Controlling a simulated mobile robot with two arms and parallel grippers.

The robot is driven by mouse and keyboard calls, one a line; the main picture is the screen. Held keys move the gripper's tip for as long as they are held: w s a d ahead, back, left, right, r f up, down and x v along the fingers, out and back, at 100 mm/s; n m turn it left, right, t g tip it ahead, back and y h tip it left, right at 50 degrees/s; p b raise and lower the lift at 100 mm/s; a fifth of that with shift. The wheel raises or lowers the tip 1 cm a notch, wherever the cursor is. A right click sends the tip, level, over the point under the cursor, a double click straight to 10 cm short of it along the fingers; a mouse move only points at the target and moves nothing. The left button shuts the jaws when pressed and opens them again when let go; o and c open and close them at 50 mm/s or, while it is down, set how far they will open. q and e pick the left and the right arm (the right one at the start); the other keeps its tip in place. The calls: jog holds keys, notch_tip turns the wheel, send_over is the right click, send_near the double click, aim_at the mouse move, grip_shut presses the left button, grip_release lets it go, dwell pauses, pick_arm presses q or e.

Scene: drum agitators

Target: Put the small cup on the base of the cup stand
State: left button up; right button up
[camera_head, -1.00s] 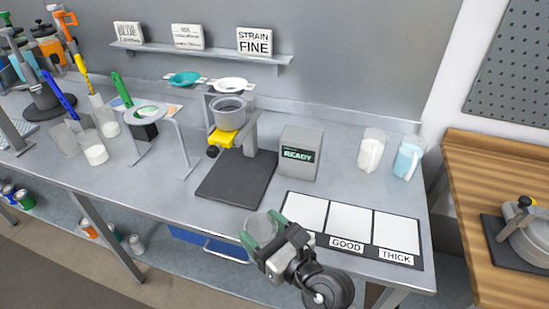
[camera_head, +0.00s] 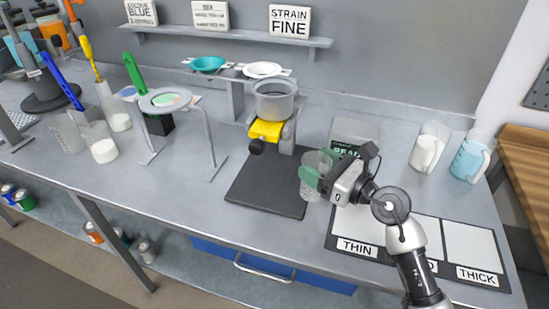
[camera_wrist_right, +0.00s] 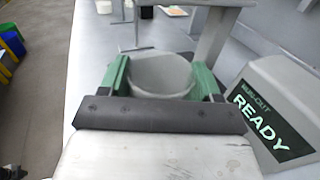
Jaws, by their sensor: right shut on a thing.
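The small cup (camera_head: 309,188) is clear and empty-looking. My right gripper (camera_head: 318,169) is shut on it, with green fingers on both sides. In the right wrist view the cup (camera_wrist_right: 162,78) sits upright between the fingers. In the head view it shows at the right edge of the dark flat base (camera_head: 262,190) of the cup stand. I cannot tell whether the cup touches the base. The stand holds a grey cup (camera_head: 275,104) above a yellow valve (camera_head: 265,130). My left gripper is not in view.
A grey box with a READY display (camera_wrist_right: 262,120) stands just right of the gripper, partly hidden by it in the head view. A labelled board (camera_head: 470,243) lies at the front right. A ring stand (camera_head: 204,140) is on the left. Jugs (camera_head: 428,148) stand at the back right.

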jog(key=shift+w+a+f+p, duration=0.15)
jog(key=shift+w+a+f, duration=0.45)
jog(key=shift+w+a, duration=0.85)
jog(key=shift+w+a+f+p, duration=0.1)
jog(key=shift+w+a+f, duration=0.55)
jog(key=shift+w+a, duration=0.75)
jog(key=shift+w+a+f+p, duration=0.15)
jog(key=shift+w+a+f, duration=0.45)
jog(key=shift+w+a, duration=0.85)
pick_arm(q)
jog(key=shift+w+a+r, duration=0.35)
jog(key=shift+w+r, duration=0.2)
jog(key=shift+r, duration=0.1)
pick_arm(e)
jog(key=shift+s+a, duration=0.3)
jog(key=shift+s, duration=0.05)
jog(key=shift+f, duration=0.15)
jog(key=o, duration=1)
jog(key=shift+c, duration=0.2)
jog(key=v, duration=0.6)
jog(key=b+v, duration=0.1)
jog(key=v, duration=0.5)
jog(key=shift+s+r, duration=0.1)
jog(key=shift+r, duration=0.1)
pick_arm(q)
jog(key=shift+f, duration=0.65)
